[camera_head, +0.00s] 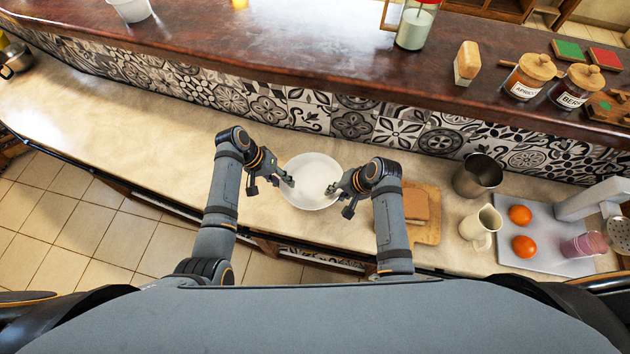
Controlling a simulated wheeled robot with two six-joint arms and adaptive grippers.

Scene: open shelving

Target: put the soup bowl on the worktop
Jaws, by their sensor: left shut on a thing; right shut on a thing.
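The white soup bowl (311,172) is between my two grippers, over the light worktop (130,120) near its front edge. It looks upright and, from above, empty. My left gripper (287,182) is shut on the bowl's left rim. My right gripper (333,189) is shut on its right rim. I cannot tell whether the bowl's base touches the worktop or is a little above it.
Right of the bowl lie a wooden board (426,228), a metal cup (478,175), a cream jug (481,227) and a grey tray (515,255) with oranges. The worktop left of my arms is clear. A raised dark counter (230,60) with jars runs behind.

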